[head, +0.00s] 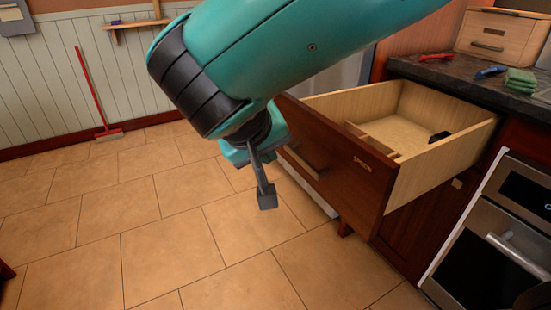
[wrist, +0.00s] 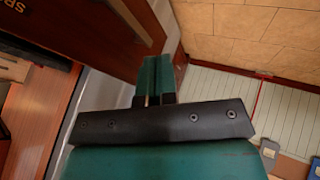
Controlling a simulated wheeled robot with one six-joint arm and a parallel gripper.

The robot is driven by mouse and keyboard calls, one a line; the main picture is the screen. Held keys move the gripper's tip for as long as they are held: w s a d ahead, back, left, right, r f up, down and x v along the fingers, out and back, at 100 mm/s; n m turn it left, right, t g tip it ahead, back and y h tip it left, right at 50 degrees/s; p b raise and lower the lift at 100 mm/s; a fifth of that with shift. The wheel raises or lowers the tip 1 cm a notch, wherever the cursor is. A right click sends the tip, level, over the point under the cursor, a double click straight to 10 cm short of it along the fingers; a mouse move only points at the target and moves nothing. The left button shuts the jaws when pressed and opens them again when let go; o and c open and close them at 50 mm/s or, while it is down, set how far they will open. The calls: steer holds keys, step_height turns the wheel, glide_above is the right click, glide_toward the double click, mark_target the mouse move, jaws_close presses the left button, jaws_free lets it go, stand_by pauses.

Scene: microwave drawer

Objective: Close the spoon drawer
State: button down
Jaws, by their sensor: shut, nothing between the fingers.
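The spoon drawer (head: 345,180) is pulled out from under the dark counter on the right in the head view. Its dark red wooden front carries a bar handle (head: 303,162) and the lettering "SPOON". Its pale wooden inside shows a divider and a small dark object. My gripper (head: 267,197) is shut and empty, pointing down in front of the drawer front, to the left of the handle. In the wrist view my gripper's fingers (wrist: 153,80) are together. The drawer front (wrist: 90,35) shows there beyond them at upper left. I cannot tell whether the fingers touch it.
A steel oven (head: 495,235) stands right of the drawer. The counter (head: 460,77) holds a wooden box (head: 500,37), a green cloth (head: 520,80) and small red and blue items. A red broom (head: 93,95) leans on the far wall. The tiled floor left of the drawer is clear.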

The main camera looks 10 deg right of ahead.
mark_target(296, 160)
steer(key=w+d+f+b, duration=0.2)
steer(key=w+d+f, duration=0.3)
steer(key=d+f, duration=0.1)
steer(key=shift+w+d+f, duration=0.25)
steer(key=shift+d+f, duration=0.15)
steer(key=shift+f, duration=0.05)
